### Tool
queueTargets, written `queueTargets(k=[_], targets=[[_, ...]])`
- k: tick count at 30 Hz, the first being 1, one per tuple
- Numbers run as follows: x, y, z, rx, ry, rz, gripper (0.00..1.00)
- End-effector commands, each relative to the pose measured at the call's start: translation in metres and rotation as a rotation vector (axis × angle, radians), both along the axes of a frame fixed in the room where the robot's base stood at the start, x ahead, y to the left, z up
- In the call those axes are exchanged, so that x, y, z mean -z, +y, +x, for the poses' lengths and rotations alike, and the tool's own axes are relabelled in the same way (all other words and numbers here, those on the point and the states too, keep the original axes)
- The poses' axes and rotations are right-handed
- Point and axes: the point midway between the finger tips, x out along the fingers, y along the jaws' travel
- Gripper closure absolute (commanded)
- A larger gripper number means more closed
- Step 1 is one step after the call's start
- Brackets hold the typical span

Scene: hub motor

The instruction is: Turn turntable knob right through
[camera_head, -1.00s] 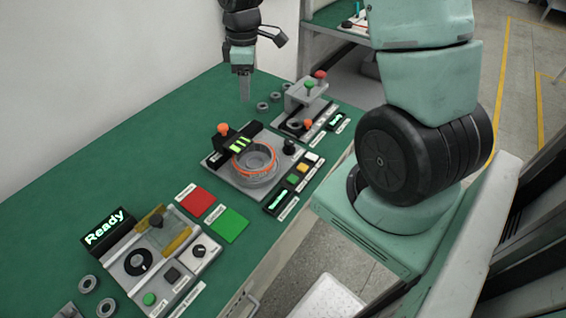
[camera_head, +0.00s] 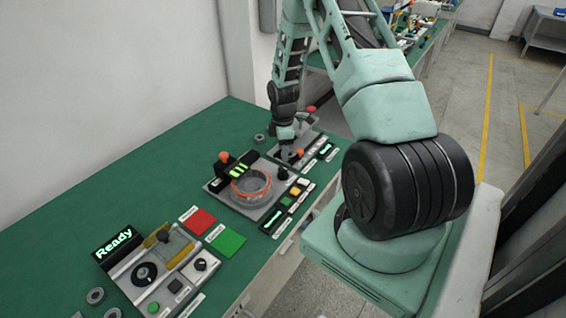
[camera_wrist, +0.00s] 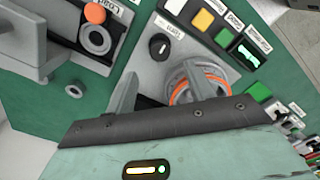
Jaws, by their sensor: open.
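The turntable unit (camera_head: 225,191) sits mid-bench, with a grey round part (camera_head: 251,187) with an orange ring on it. Its black knob (camera_head: 283,173) is at the unit's far right corner. In the wrist view the knob (camera_wrist: 159,47) has a pale pointer mark and a label beside it. My gripper (camera_head: 291,157) is just above and beyond the knob in the head view; its fingertips are partly hidden. In the wrist view the grey fingers of my gripper (camera_wrist: 160,82) stand apart, with nothing seen between them. The knob lies ahead of them, apart from the fingers.
Behind is a grey press-like unit (camera_head: 306,139), partly hidden by my arm. Yellow and white buttons (camera_head: 297,189) and a lit display (camera_head: 274,218) line the turntable's right side. Red (camera_head: 197,220) and green (camera_head: 225,239) pads and a "Ready" unit (camera_head: 118,243) are nearer. The left bench is clear.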

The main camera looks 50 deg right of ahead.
Motion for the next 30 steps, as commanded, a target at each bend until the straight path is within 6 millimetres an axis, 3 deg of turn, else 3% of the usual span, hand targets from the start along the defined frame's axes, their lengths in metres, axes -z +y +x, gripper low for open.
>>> queueTargets(k=[6,12,26,30], targets=[[0.039,0.001,0.0,0.0,0.002,0.002,0.46],[0.064,0.0,0.0,0.002,0.0,0.0,0.46],[0.076,0.0,0.0,0.0,-0.001,-0.001,0.46],[0.076,0.0,0.0,0.001,-0.001,-0.001,0.85]])
